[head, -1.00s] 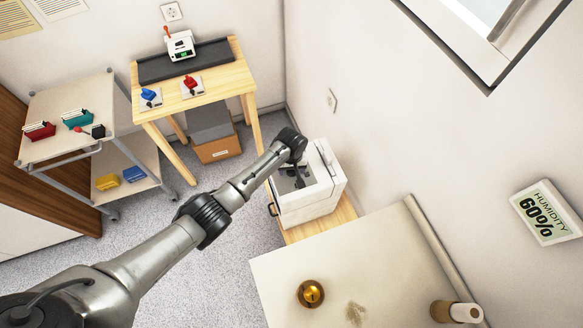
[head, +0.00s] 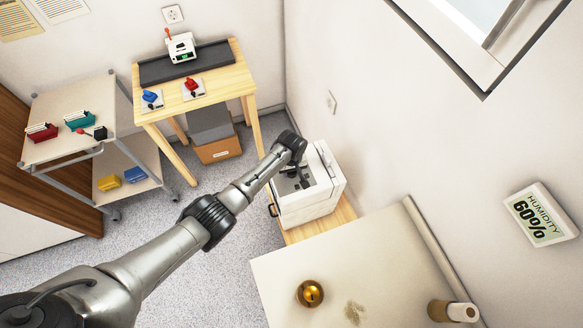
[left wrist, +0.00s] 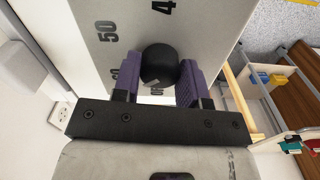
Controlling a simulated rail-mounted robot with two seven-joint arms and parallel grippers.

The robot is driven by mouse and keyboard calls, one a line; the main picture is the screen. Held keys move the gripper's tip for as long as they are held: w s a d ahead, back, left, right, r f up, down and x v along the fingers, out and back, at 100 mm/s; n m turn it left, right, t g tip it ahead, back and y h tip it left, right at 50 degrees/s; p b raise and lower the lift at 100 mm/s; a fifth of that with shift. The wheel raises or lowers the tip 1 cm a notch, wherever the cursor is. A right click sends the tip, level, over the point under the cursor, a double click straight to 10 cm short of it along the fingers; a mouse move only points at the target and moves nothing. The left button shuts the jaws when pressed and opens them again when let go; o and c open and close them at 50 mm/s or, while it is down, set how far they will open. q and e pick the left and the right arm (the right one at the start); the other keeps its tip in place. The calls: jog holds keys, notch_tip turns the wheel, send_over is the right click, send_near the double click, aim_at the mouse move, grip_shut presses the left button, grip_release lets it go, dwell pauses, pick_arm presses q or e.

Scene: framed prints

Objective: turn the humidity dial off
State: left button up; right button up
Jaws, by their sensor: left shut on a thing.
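The humidity dial's round black knob (left wrist: 160,62) is on a light grey panel (left wrist: 125,20) with dark printed numbers, including 50, in the left wrist view. My left gripper (left wrist: 163,82) has its purple fingers on either side of the knob and is shut on it. In the head view my left gripper (head: 293,178) reaches down to the top of a white box-shaped unit (head: 313,206), and its wrist hides most of the dial there. A wall display (head: 541,215) reads HUMIDITY 60%. My right gripper is not in view.
A pale table (head: 275,268) with a brass object (head: 310,293) and a roll (head: 453,311) stands in front of the unit. A wooden bench (head: 222,98) and a grey trolley (head: 70,100) stand behind. Open carpet (head: 225,285) lies between. The wall is close to the right of the unit.

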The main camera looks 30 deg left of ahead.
pick_arm(q)
jog(key=shift+r+n+p, duration=0.2)
jog(key=shift+n+p, duration=0.45)
jog(key=shift+n, duration=0.25)
jog(key=n+p, duration=0.1)
jog(key=n, duration=0.1)
jog(key=shift+f+n, duration=0.1)
jog(key=shift+n, duration=0.3)
jog(key=n+p, duration=0.1)
jog(key=n, duration=0.2)
jog(key=shift+f+n+p, duration=0.1)
jog(key=shift+n+p, duration=0.35)
jog(key=shift+n, duration=0.85)
jog(key=o, duration=0.9)
